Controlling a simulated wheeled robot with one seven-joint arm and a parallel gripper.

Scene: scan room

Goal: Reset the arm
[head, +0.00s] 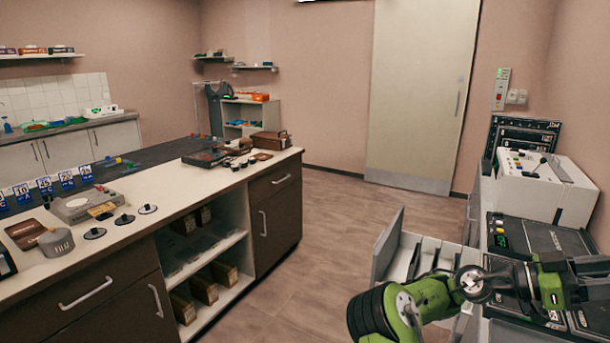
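My arm, green and black, reaches in from the bottom right of the head view. Its links cross in front of an open drawer (387,247) and over the dark top of the right-hand counter, toward the right edge of the picture. I cannot make out my gripper's fingers in this view. Whether it holds anything is hidden.
The open drawer juts into the aisle from the right-hand counter. A white control console (545,190) stands on that counter. A long island (170,215) with small instruments is at left. The floor (335,225) between is clear up to a closed door (420,95).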

